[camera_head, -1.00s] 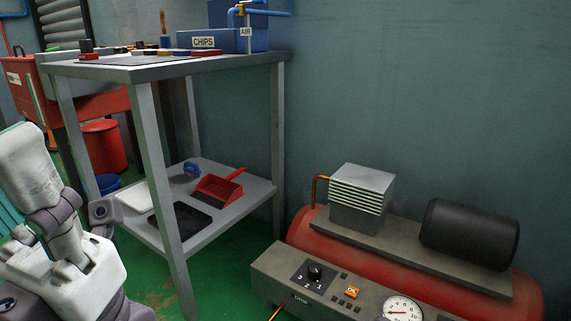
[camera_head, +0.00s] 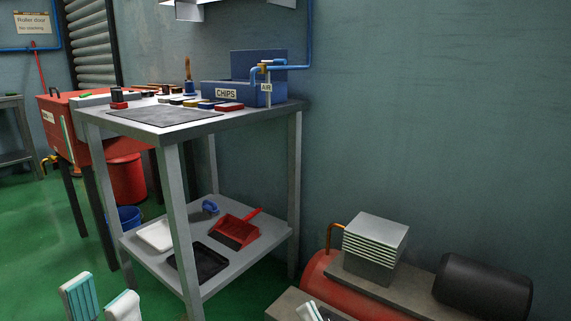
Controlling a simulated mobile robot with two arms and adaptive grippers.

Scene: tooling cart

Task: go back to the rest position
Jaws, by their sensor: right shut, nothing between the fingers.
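My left gripper (camera_head: 101,300) shows at the bottom left edge. Its two white fingers with teal pads stand apart with nothing between them, in front of the green floor. My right gripper (camera_head: 311,312) shows only as pale fingertips at the bottom edge, in front of the compressor; it is shut and holds nothing. The rest of both arms is out of view.
A grey cart (camera_head: 205,128) carries a blue CHIPS box (camera_head: 226,94) and small tools on top. Its lower shelf holds a red dustpan (camera_head: 235,230) and a black tray (camera_head: 199,262). A red compressor (camera_head: 318,272) stands at the lower right. Green floor (camera_head: 40,235) is open at left.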

